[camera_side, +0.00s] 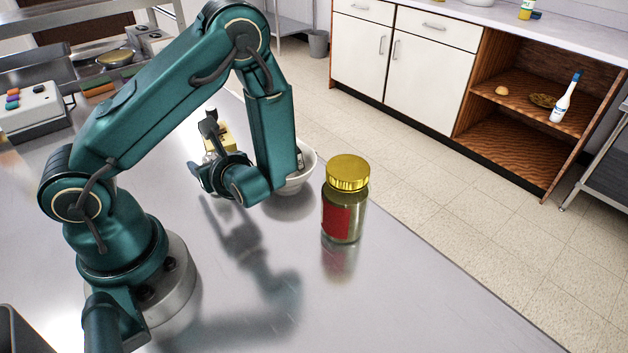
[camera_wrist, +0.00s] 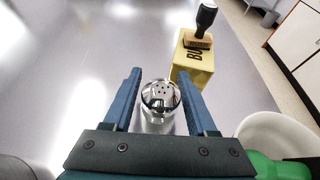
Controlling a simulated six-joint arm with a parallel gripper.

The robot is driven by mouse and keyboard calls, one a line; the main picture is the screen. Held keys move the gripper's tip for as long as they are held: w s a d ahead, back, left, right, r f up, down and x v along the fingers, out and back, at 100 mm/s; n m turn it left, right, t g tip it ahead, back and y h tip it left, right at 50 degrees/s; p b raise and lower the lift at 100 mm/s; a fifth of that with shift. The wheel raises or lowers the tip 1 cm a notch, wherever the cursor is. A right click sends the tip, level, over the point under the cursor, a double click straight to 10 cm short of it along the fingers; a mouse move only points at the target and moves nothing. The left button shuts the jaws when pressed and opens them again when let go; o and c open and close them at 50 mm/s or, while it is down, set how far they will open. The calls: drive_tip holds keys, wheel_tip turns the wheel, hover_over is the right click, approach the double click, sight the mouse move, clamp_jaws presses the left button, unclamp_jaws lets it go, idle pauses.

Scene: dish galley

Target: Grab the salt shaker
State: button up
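The salt shaker (camera_wrist: 161,98) has a shiny metal top with small holes. In the wrist view it stands between the two fingers of my gripper (camera_wrist: 160,82). The fingers are apart, one on each side of the shaker, with what look like narrow gaps; I cannot tell for sure whether either touches it. In the side view my gripper (camera_side: 205,176) is low over the metal counter, and I cannot make out the shaker, which seems hidden by the gripper.
A yellow box (camera_wrist: 192,60) with a dark-handled thing on top stands just beyond the right finger. A white bowl (camera_wrist: 272,131) is to the right. A gold-lidded jar (camera_side: 345,205) stands near the counter edge. The counter left of the shaker is clear.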

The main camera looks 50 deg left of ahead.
clamp_jaws()
drive_tip(key=shift+r, duration=0.1)
